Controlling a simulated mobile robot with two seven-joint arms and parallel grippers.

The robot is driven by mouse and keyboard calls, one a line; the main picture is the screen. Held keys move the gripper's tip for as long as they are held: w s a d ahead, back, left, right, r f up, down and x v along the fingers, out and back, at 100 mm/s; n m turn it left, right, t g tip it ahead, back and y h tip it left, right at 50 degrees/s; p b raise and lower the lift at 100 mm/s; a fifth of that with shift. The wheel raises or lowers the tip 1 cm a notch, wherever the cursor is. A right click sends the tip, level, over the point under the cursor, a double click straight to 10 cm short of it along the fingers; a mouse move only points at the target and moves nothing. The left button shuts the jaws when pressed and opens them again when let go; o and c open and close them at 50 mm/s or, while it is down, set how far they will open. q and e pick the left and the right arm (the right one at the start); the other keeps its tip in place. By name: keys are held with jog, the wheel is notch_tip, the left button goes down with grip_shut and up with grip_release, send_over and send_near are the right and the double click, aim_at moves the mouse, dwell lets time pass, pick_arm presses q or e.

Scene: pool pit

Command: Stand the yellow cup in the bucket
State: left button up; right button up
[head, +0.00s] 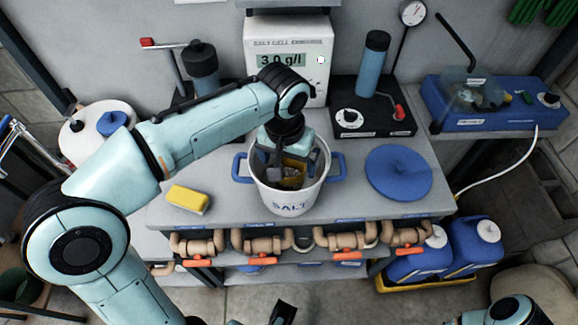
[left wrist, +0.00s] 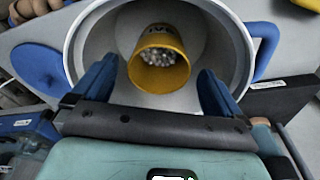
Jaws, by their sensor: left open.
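The white bucket marked SALT (head: 288,204), with blue handles, stands on the grey bench. The yellow cup (head: 293,181) is inside it, partly hidden by my gripper and the bucket wall. In the left wrist view the cup (left wrist: 142,76) appears upright on the bucket (left wrist: 236,40) floor, its mouth towards the camera and pale pellets in it. My left gripper (head: 277,172) points down into the bucket's mouth. In the wrist view its blue fingers (left wrist: 158,78) are spread wide, with no finger touching the cup.
A yellow sponge-like block (head: 187,199) lies left of the bucket, and a round blue lid (head: 398,172) lies right. A salt meter (head: 287,40) and a black-based stand (head: 372,119) are behind. Valves (head: 265,244) line the bench front.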

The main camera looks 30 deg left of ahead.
pick_arm(q)
notch_tip(320, 180, up, 6)
jog(key=p, duration=0.1)
jog(key=shift+s+r, duration=0.2)
jog(key=shift+s, duration=0.2)
pick_arm(e)
jog(key=shift+w+r, duration=0.2)
jog(key=shift+r, duration=0.5)
pick_arm(q)
jog(key=shift+d, duration=0.1)
pick_arm(e)
jog(key=shift+s, duration=0.1)
